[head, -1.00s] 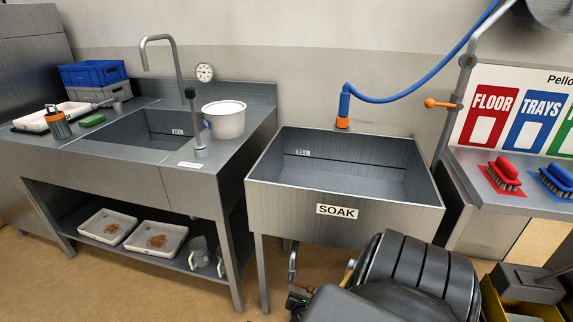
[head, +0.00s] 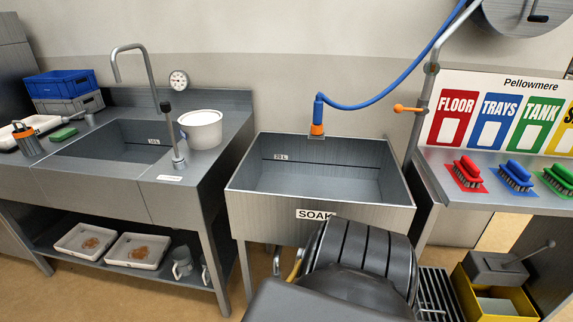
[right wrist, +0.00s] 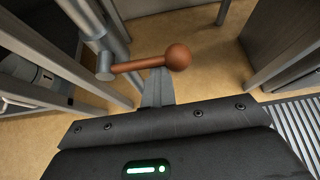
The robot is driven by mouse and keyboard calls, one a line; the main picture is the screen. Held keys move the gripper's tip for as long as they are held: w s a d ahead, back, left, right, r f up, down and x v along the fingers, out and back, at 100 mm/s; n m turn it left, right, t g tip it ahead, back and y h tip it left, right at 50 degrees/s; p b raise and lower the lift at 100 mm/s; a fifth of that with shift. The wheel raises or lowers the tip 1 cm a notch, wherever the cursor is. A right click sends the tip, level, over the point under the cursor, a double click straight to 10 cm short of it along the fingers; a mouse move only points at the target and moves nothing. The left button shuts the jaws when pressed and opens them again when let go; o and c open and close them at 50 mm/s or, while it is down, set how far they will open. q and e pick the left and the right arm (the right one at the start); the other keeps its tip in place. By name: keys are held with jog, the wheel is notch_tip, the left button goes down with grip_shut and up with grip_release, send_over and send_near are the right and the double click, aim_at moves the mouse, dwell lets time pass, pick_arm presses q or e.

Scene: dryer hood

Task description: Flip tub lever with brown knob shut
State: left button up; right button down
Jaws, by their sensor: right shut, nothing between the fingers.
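The lever with the brown knob (right wrist: 178,57) shows in the right wrist view. Its brown rod runs roughly sideways from a grey pivot on a metal pipe (right wrist: 92,25) at left to the round knob at right. My right gripper (right wrist: 158,77) is shut and empty. Its fingertips are at the rod just left of the knob and partly overlapped by it; I cannot tell whether they touch. In the head view the SOAK tub (head: 245,212) stands in the middle, with my right arm in front of its lower right. The lever and right gripper are hidden there. My left gripper is not in view.
A metal leg stands right of the knob, and a floor grate (right wrist: 295,130) lies at lower right. In the head view, a sink counter (head: 105,185) stands left of the tub. A brush shelf (head: 470,195) and a yellow bin (head: 470,297) are at right.

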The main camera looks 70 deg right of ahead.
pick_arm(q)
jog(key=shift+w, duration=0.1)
pick_arm(e)
jog(key=shift+s, duration=0.15)
